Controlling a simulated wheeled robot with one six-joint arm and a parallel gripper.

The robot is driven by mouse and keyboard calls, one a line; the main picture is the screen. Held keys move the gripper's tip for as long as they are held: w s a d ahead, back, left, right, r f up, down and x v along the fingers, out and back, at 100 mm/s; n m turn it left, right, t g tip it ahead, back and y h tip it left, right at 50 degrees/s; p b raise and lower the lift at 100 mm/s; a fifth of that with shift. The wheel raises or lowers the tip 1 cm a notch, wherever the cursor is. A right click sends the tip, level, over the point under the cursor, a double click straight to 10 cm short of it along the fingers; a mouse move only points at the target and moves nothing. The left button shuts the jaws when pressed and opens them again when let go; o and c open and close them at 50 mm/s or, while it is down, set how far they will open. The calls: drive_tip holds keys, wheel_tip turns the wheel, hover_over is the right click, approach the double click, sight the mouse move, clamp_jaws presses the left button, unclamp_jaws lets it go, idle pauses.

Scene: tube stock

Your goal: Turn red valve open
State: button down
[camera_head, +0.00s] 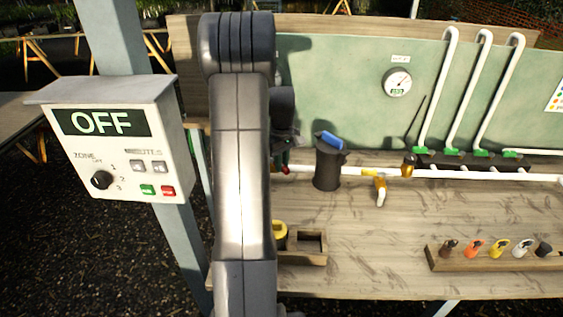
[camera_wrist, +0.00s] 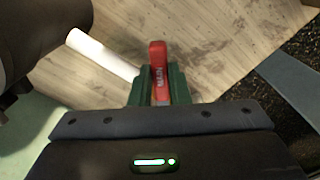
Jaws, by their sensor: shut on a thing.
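The red valve's handle (camera_wrist: 158,62) stands upright in the wrist view, between the two dark green fingers of my gripper (camera_wrist: 159,88). The fingers are shut on it from both sides. A white pipe (camera_wrist: 98,52) runs up to the left of the handle, which lies at an angle to it. The valve body is hidden behind the fingers. In the head view my arm covers most of this spot; a bit of the red handle (camera_head: 286,170) shows beside my gripper at the left end of the white pipe (camera_head: 460,174).
A black cup (camera_head: 327,170) with a blue item stands close right of my gripper. A yellow-handled valve (camera_head: 380,188) is further right. A control box (camera_head: 113,150) reading OFF is at left. A small wooden tray (camera_head: 312,258) and a rack of coloured tags (camera_head: 500,262) sit in front.

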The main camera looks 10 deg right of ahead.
drive_tip(key=shift+w+d+n, duration=0.55)
drive_tip(key=shift+w+n, duration=0.1)
drive_tip(key=shift+n, duration=0.95)
drive_tip(key=shift+w+d+n, duration=0.55)
drive_tip(key=shift+w+n, duration=0.15)
drive_tip(key=shift+n, duration=0.9)
drive_tip(key=shift+w+d+n, duration=0.55)
drive_tip(key=shift+w+n, duration=0.1)
drive_tip(key=shift+n, duration=0.95)
drive_tip(key=shift+r, duration=0.1)
drive_tip(key=c, duration=1.4)
unclamp_jaws()
drive_tip(key=shift+o, duration=0.2)
wheel_tip(320, 180, up, 14)
drive_tip(key=b, duration=0.1)
drive_tip(key=shift+f, duration=0.25)
